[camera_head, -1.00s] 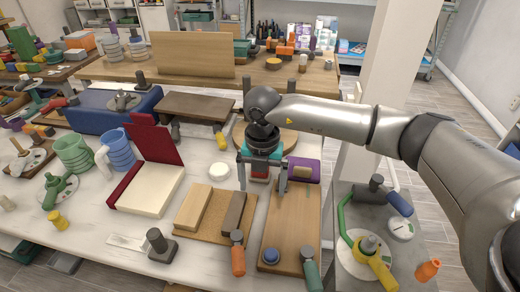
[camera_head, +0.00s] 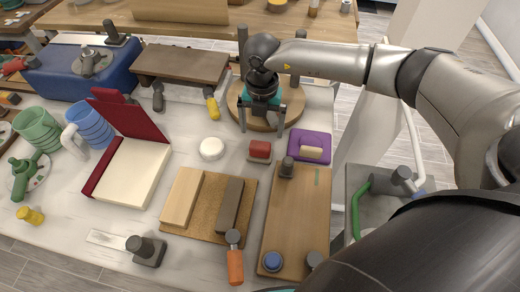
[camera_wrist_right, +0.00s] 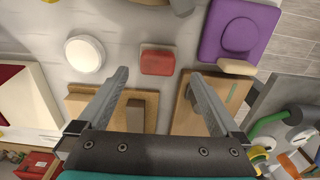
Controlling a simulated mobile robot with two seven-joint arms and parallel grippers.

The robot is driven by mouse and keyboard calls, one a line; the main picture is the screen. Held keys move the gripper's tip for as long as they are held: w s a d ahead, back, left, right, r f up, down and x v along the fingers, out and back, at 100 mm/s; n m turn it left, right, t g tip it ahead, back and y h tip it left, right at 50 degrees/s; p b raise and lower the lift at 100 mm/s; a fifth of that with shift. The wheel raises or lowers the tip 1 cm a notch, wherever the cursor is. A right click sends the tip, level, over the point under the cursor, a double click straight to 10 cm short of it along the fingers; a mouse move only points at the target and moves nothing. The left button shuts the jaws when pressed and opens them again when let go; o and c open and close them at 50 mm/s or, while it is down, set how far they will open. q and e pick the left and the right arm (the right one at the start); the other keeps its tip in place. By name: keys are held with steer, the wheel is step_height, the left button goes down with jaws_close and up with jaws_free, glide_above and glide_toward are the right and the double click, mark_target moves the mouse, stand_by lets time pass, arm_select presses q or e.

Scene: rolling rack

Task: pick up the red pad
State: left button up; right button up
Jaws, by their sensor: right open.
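The red pad (camera_head: 260,147) is a small red block with a greyish lower edge, lying on the white table right of a white disc. My right gripper (camera_head: 262,122) is open and empty, with its fingers pointing down. In the head view it appears just behind the pad, and its height above the table is hard to tell. In the right wrist view the red pad (camera_wrist_right: 157,62) lies slightly beyond the fingertips, centred between the open fingers (camera_wrist_right: 159,76), with nothing held. My left gripper is not in view.
A purple block (camera_head: 310,144) is close right of the pad, and the white disc (camera_head: 211,148) is to its left. A wooden board (camera_head: 295,215) and a cork board (camera_head: 190,229) with blocks lie in front. A round wooden board (camera_head: 235,105) is behind.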

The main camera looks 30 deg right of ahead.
mark_target(260, 145)
step_height(260, 145, down, 4)
steer(key=shift+r, duration=0.15)
steer(key=shift+s+a+f+b, duration=0.1)
steer(key=shift+a+f+b, duration=0.2)
steer(key=shift+f, duration=1.05)
steer(key=shift+s+a+f+b, duration=0.1)
steer(key=shift+f+b, duration=0.25)
steer(key=shift+f, duration=1)
steer(key=c, duration=1.2)
steer(key=shift+o, duration=0.2)
steer(key=shift+r, duration=0.1)
step_height(260, 145, up, 20)
steer(key=p, duration=0.3)
